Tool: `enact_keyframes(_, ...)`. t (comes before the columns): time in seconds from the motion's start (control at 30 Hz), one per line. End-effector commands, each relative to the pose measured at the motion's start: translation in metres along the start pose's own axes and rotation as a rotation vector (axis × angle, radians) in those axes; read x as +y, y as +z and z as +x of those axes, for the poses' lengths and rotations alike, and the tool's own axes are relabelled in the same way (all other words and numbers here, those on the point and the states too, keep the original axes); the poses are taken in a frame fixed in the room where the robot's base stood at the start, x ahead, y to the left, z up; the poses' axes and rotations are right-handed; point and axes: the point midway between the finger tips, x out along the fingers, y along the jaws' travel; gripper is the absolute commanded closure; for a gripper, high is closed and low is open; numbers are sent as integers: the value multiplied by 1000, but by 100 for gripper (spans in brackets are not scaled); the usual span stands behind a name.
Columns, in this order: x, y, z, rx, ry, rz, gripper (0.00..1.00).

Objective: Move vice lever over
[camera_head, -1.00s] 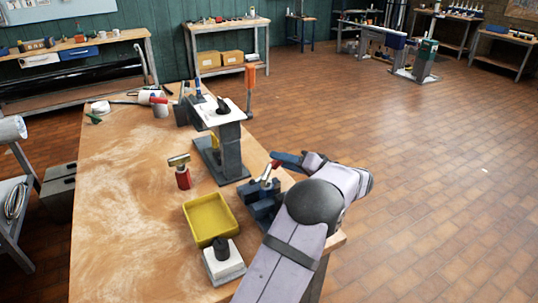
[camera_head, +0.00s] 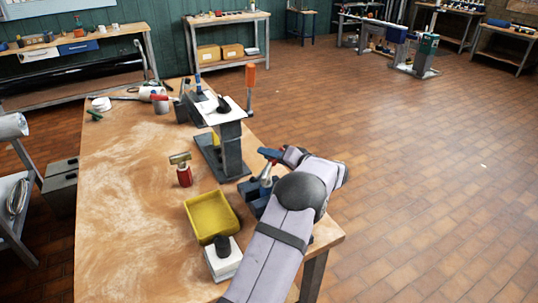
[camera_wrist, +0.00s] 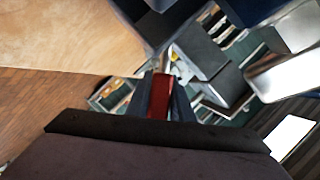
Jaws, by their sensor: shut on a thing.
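The blue vice (camera_head: 256,205) stands at the table's right edge, partly hidden by my arm. Its lever (camera_head: 265,178) rises from it, with a red grip at the top beside my gripper (camera_head: 270,166). In the wrist view the red grip (camera_wrist: 160,98) sits between the dark fingers of my gripper (camera_wrist: 165,92). The gripper is shut on the lever. The lower part of the lever is hidden in the wrist view.
A yellow tray (camera_head: 210,217) and a white block with a dark knob (camera_head: 222,262) stand left of the vice. The table's left half is mostly clear.

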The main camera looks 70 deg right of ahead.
Motion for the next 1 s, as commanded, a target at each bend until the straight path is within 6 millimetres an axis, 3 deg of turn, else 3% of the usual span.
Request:
enact_keyframes(0.07,-1,0,0,-2,-2,-1,100)
enact_keyframes(0.97,-11,2,0,-3,51,-118,100)
enact_keyframes(1.0,-11,2,0,-3,51,-118,79)
